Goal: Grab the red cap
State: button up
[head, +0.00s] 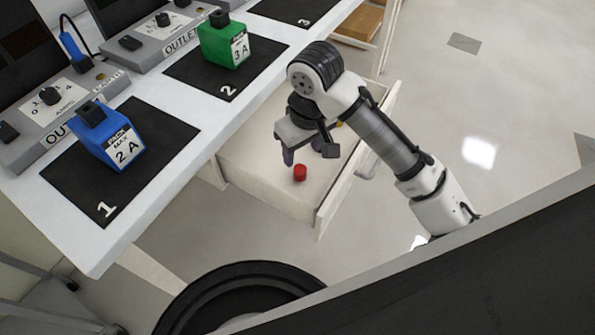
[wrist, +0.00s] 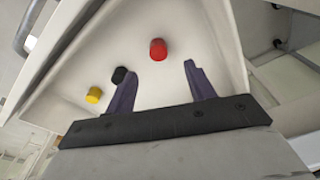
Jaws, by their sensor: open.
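In the wrist view the red cap (wrist: 158,49) shows beyond my fingertips, between the lines of the two fingers. My gripper (head: 308,155) is above the drawer, pointing down, open and empty; its two dark fingers show apart in the wrist view (wrist: 158,80). The gap between the fingertips and the cap is hard to judge.
A black cap (wrist: 120,75) and a yellow cap (wrist: 94,95) lie in the same drawer, by the left finger in the wrist view. The drawer walls stand around the caps. The white bench (head: 165,110) above holds a blue pack (head: 108,138) and a green pack (head: 224,45).

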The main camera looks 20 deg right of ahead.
jog(key=f, duration=0.5)
jog(key=w+f, duration=0.1)
jog(key=f, duration=0.2)
jog(key=shift+f+b, duration=0.3)
jog(key=shift+f, duration=0.05)
jog(key=shift+c, duration=0.4)
jog(key=c, duration=0.9)
